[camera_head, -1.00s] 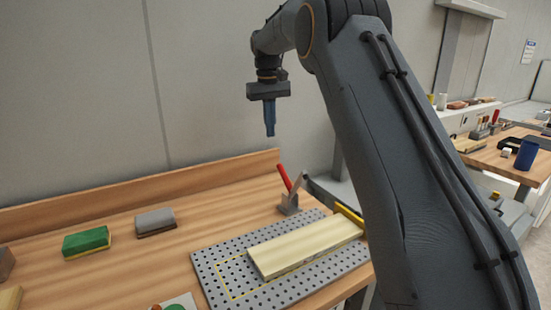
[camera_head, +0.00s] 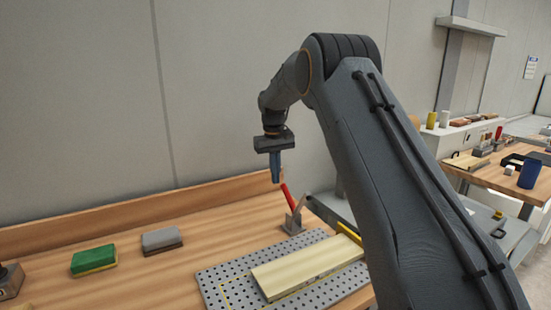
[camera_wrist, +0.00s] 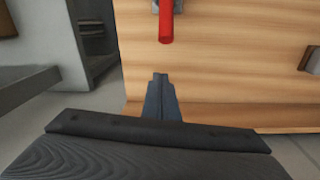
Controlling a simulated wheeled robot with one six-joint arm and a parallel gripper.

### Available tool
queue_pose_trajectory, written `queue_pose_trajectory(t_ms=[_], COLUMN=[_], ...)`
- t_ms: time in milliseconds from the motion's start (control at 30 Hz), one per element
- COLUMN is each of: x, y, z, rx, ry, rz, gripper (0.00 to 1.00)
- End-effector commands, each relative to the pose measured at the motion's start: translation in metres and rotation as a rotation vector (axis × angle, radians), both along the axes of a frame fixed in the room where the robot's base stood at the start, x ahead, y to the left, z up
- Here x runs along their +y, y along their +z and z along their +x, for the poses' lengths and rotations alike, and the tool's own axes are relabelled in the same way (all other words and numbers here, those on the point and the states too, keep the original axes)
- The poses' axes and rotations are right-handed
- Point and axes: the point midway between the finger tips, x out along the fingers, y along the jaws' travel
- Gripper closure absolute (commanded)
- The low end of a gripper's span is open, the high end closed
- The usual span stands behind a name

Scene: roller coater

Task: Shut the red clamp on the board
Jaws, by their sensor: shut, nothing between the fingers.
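The red clamp (camera_head: 289,197) stands at the far edge of the perforated plate, its red handle tilted up and to the left, its grey base on the bench. The pale board (camera_head: 308,266) lies on the perforated plate (camera_head: 212,285). My gripper (camera_head: 276,180) is shut and empty, pointing down, with its tips close to the top of the red handle in the head view; the exact gap cannot be told. In the wrist view the red handle (camera_wrist: 166,22) is ahead of my shut fingers (camera_wrist: 160,77), apart from them.
A green sponge (camera_head: 94,261) and a grey block (camera_head: 161,240) lie on the bench left of the plate. A low wooden rail (camera_head: 120,217) runs along the back. A yellow strip (camera_head: 349,234) is at the board's far end.

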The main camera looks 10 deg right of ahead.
Motion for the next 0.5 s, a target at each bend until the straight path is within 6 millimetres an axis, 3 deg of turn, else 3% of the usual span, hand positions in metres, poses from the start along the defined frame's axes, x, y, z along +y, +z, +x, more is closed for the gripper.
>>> queue_pose_trajectory(t_ms=[233, 500], x=[-0.004, -0.006], y=[0.013, 0.013], z=[-0.029, -0.038], rx=[0.000, -0.001], ry=[0.000, 0.000], rz=[0.000, 0.000], gripper=[1.00, 1.00])
